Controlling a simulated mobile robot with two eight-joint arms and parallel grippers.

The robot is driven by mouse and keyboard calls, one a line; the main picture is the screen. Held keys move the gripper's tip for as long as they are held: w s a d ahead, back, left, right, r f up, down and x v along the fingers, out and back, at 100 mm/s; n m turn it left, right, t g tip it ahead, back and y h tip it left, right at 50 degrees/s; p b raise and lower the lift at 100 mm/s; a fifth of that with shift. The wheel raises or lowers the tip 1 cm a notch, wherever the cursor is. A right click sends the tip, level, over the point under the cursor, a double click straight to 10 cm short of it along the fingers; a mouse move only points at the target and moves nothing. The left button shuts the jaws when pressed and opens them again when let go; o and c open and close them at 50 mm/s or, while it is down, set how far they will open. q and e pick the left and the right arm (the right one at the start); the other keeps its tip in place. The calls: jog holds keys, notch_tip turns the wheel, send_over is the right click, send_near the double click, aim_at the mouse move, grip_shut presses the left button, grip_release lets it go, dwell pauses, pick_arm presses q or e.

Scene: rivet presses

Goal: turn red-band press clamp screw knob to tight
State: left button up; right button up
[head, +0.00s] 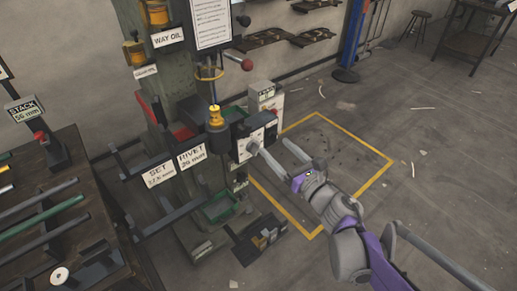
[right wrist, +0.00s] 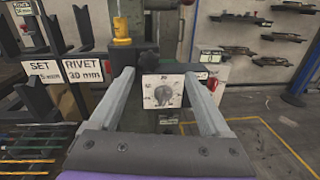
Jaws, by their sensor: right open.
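The press (head: 165,105) is a dark green machine standing left of centre in the head view. The plate's fine marks are too small to read. My right gripper (head: 270,146) is open and empty, its two fingers reaching toward the plate. My left gripper is not in view.
A yellow cap (head: 215,117) stands above the dial plate. Signs reading SET and RIVET (head: 191,156) hang left of it. A green tray (head: 222,206) is below. A rack of rods (head: 45,220) stands at left.

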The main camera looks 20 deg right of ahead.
aim_at(247, 133)
pick_arm(q)
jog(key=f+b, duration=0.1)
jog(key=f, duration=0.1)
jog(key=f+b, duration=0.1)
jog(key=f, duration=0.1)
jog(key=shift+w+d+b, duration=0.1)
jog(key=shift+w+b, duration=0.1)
jog(key=shift+b, duration=0.2)
pick_arm(e)
jog(key=w+a+n, duration=0.1)
jog(key=w, duration=0.2)
jog(key=w+a+f+n+y, duration=0.1)
jog(key=w+a, duration=0.1)
jog(key=w, duration=0.1)
jog(key=w+a+f+n, duration=0.1)
jog(key=w, duration=0.3)
jog(key=shift+w+a+n+g+y, duration=0.1)
jog(key=shift+a+n+g+y, duration=0.2)
jog(key=shift+y, duration=0.1)
grip_shut()
